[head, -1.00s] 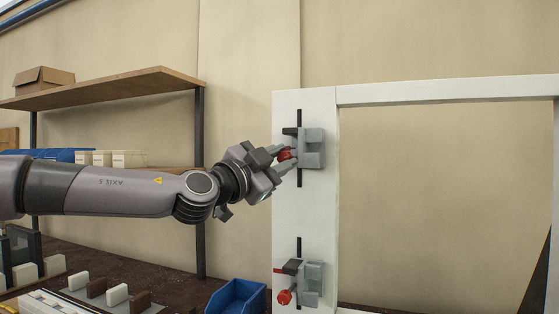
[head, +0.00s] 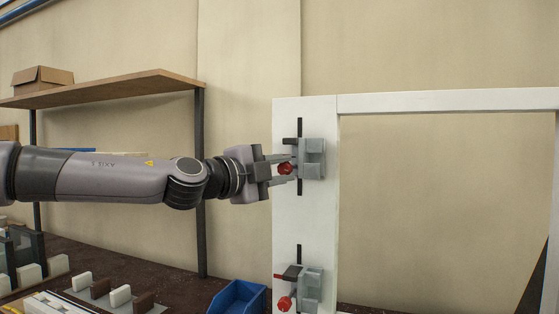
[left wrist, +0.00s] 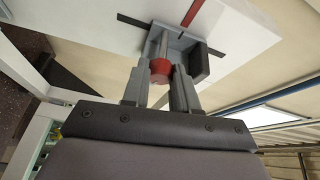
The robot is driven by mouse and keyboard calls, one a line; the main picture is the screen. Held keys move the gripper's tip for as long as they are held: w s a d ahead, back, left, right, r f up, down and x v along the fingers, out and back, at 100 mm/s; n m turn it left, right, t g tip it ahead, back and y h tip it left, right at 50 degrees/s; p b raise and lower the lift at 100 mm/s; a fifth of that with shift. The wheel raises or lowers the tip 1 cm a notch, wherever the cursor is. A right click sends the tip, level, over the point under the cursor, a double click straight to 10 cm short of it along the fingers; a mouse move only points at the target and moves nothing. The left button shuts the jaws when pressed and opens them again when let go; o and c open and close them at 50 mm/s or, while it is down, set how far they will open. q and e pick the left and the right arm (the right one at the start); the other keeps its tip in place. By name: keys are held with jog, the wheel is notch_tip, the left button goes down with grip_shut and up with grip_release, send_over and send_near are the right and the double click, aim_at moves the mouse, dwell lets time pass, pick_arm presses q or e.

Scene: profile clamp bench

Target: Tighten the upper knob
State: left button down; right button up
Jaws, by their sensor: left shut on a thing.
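The upper knob (head: 286,169) is red and sits on the grey upper clamp (head: 313,158) on the white upright. My left gripper (head: 284,166) reaches it from the left and is shut on it. In the left wrist view the red upper knob (left wrist: 160,70) lies between the two grey fingers, partly covered by them. The upper clamp (left wrist: 165,45) shows behind it with a dark block at its right. My right gripper is in neither view.
A lower clamp (head: 312,285) with a red knob (head: 284,303) sits below on the same white upright (head: 305,220). A blue bin (head: 237,298) stands on the bench to its left. A wooden shelf (head: 120,88) with a cardboard box (head: 43,77) is behind my left arm.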

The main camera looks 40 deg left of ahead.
pick_arm(q)
jog(key=shift+m+g+p, duration=0.3)
jog(key=shift+m+p, duration=0.25)
jog(key=shift+m, duration=0.15)
jog(key=c, duration=0.9)
grip_release()
jog(key=shift+b+v, duration=0.5)
jog(key=shift+v, duration=3.05)
